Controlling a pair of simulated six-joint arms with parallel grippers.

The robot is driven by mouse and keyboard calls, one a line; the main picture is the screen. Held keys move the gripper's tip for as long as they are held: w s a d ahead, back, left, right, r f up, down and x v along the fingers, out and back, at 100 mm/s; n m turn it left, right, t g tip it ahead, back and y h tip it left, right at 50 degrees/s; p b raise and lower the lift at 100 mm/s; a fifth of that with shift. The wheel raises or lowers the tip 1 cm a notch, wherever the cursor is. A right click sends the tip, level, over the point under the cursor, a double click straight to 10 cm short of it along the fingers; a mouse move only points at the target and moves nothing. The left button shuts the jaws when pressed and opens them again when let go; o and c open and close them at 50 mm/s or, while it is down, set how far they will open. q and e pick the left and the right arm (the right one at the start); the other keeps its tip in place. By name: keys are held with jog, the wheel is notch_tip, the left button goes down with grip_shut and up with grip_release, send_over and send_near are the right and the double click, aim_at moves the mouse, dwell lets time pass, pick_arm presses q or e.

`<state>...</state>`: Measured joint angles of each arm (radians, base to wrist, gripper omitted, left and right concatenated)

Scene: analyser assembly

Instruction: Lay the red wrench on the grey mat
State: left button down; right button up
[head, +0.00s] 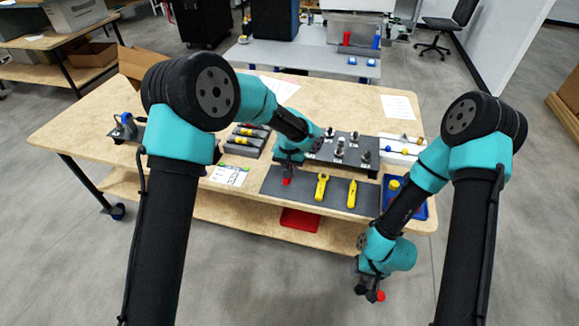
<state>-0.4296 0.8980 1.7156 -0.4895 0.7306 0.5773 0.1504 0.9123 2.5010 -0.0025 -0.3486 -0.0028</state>
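The grey mat (335,199) lies along the near edge of the table, with two yellow tools (321,187) (351,194) on it. My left gripper (287,178) points down at the mat's left end. A small red patch shows at its tips; I cannot tell whether this is the red wrench or part of the gripper. No clear wrench shape shows elsewhere. The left fingers are too small and covered to read. My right gripper (370,293) hangs in front of the table, low and clear of it. Its tips look apart, with red at one side and nothing evident between them.
A dark plate with metal fittings (340,150) stands behind the mat. A blue tray (420,210) is at its right. Grey blocks with yellow tops (247,139) and a printed sheet (229,175) lie left. A red bin (300,220) is below the tabletop.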

aim_at(290, 186)
pick_arm(q)
jog(key=shift+f, duration=2.95)
jog(key=shift+f, duration=0.4)
jog(key=c, duration=0.8)
grip_release()
jog(key=shift+r, duration=0.1)
notch_tip(290, 186, up, 17)
jog(key=shift+s+r, duration=0.1)
